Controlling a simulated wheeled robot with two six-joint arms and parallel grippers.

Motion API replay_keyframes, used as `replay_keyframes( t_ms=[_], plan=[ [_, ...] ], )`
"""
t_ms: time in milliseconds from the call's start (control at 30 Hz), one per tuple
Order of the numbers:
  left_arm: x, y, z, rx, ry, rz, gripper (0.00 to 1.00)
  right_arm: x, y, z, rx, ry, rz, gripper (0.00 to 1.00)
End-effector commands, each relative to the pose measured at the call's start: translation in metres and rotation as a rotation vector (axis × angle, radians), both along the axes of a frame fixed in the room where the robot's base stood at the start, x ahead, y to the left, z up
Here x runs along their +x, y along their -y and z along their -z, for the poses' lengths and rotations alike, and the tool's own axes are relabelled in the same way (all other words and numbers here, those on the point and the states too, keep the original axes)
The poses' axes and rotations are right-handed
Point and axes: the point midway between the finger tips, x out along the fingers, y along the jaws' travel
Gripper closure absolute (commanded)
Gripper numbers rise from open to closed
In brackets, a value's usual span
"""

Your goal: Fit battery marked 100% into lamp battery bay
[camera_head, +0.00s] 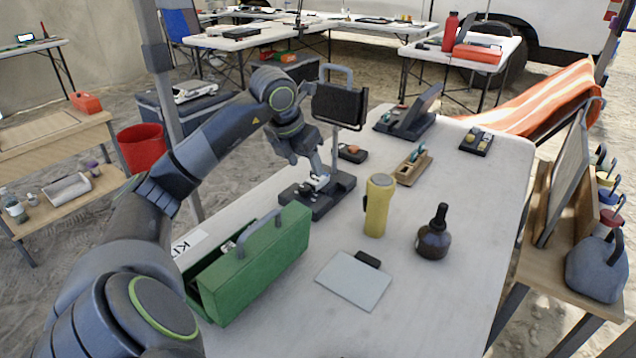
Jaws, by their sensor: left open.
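The work lamp stands at the back left of the white table, with a dark panel head (340,105) on a thin pole and a flat black base (338,190). My left gripper (319,177) reaches down over the left part of this base, its fingers open. A small pale and dark piece (318,183) shows at the fingertips, low at the base. I cannot tell whether it is a battery or part of the bay. No charge marking is readable. My right gripper is not in view.
A green toolbox (262,262) stands at the front left. A yellow flashlight (378,205), dark bottle (433,236) and grey clipboard (354,281) are right of and in front of the lamp. A wooden holder (412,168) and small dark device (352,153) sit nearby. The right front table is clear.

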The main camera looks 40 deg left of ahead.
Motion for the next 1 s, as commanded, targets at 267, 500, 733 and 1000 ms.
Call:
replay_keyframes(
  t_ms=[267, 500, 733, 1000],
  plan=[
    [0.009, 0.001, 0.022, -0.004, -0.001, 0.001, 0.45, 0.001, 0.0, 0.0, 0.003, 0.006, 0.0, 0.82],
    [0.022, 0.001, 0.052, -0.003, 0.0, -0.001, 0.45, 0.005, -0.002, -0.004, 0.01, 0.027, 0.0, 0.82],
    [0.024, 0.001, 0.055, 0.0, 0.001, 0.0, 0.45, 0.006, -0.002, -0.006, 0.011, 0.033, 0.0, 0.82],
    [0.024, 0.001, 0.055, 0.0, 0.001, 0.0, 0.72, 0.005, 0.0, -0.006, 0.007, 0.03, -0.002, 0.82]
  ],
)
